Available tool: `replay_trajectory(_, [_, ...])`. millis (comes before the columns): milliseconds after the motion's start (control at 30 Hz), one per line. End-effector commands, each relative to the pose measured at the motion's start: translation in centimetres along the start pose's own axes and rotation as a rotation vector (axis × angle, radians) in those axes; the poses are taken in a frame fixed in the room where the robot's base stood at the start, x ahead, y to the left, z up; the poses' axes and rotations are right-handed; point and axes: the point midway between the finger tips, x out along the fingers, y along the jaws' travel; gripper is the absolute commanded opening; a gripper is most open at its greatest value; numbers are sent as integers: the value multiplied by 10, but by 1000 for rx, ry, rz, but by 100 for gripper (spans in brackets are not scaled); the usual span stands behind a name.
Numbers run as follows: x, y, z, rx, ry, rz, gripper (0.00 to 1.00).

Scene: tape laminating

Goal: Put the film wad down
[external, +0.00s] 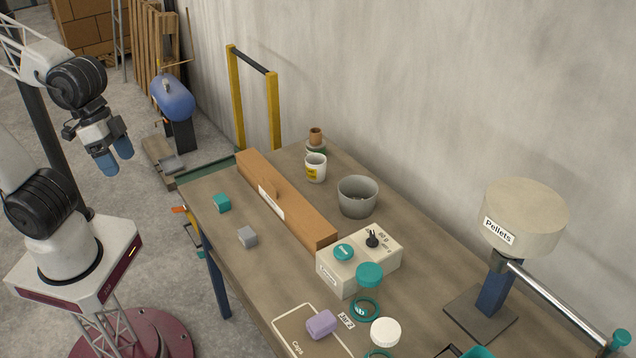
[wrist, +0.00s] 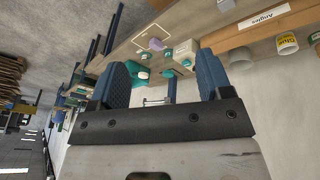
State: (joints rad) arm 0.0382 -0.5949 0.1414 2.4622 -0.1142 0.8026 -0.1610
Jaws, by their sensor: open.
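My gripper (external: 115,160) hangs at the left of the external view, over the floor and well apart from the table. In the wrist view its two blue fingers (wrist: 162,72) are spread wide with nothing between them. I cannot pick out a film wad for certain in either view. A grey bucket (external: 357,202) stands on the table (external: 283,278) near the wall with some dark content, too small to make out.
A long cardboard box (external: 303,214) lies along the table. A white labelled box (external: 343,279), a purple block (external: 321,324) and teal lids stand toward the front. A pellet hopper (external: 524,216) rises at right. A yellow-posted frame (external: 273,105) stands at the far end.

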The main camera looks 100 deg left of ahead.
Motion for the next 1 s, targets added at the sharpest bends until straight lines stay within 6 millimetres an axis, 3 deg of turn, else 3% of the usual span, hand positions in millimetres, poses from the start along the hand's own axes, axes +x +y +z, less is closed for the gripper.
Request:
replay_trajectory(100, [-12,-20,28,128,-49,-56,72])
replay_trajectory(267, [-17,-32,45,211,-87,-91,72])
replay_trajectory(1000, [-18,-33,46,219,-91,-94,72])
